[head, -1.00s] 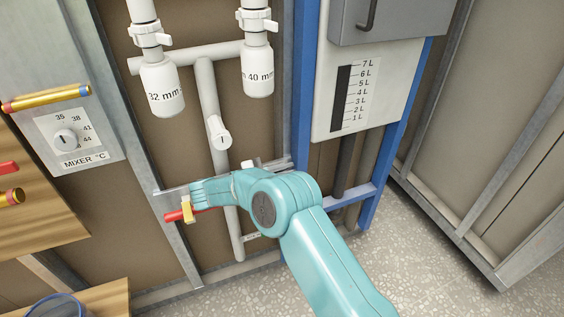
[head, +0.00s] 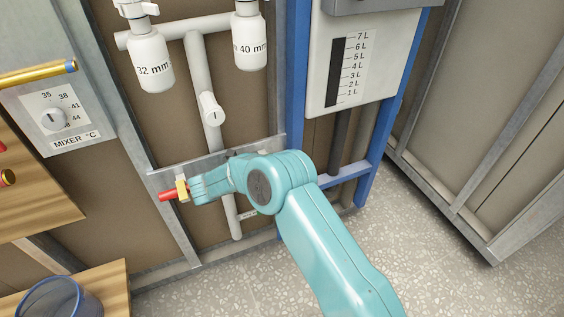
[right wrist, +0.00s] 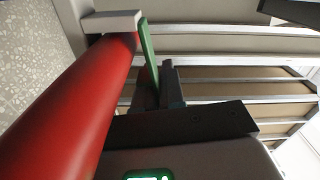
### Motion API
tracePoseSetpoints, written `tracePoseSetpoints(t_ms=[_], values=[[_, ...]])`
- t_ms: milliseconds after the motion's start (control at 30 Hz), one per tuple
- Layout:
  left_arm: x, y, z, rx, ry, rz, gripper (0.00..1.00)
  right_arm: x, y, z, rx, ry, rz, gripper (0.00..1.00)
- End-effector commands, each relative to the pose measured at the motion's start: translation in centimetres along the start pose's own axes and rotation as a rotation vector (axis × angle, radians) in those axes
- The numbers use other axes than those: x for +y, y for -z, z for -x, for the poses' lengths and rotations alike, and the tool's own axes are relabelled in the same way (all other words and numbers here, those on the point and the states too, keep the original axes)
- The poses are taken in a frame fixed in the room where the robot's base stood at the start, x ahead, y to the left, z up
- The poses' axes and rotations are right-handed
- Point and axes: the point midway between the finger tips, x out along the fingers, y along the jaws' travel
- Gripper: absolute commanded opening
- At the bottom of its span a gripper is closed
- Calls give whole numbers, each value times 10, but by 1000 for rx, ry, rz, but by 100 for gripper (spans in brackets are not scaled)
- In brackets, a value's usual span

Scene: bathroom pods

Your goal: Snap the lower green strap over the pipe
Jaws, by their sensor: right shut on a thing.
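A green strap (right wrist: 147,52) stands as a thin strip in the right wrist view, beside a thick red pipe (right wrist: 65,105). Its lower end runs to the dark fingers of my right gripper (right wrist: 158,82), which are shut on it. The strap is beside the pipe, not visibly over it. A pale block (right wrist: 110,21) sits at the pipe's upper end. In the head view a short red piece (head: 167,195) with a yellow band (head: 182,189) shows left of my right wrist; the right fingertips and strap cannot be made out there. My left gripper is not in view.
White pipes and fittings (head: 150,60) stand on the wall panel, with a grey metal rail (head: 175,176) crossing low. A blue frame (head: 297,70) and the mixer panel (head: 60,120) flank them. Speckled floor at right is free.

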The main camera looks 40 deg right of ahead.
Motion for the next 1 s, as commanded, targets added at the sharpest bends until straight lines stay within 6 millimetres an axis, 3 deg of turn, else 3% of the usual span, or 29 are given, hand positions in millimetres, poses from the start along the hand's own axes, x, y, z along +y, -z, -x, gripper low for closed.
tracePoseSetpoints(t_ms=[633, 700, 733, 1000], values=[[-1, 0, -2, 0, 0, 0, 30, 3, -1, 1, -3, 0, -52, 0], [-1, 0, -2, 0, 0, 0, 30, 3, -1, 1, -3, 0, -52, 25], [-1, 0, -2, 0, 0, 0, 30, 3, -1, 1, -3, 0, -52, 30], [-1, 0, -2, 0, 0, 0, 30, 2, 0, 0, -1, 0, -49, 30]])
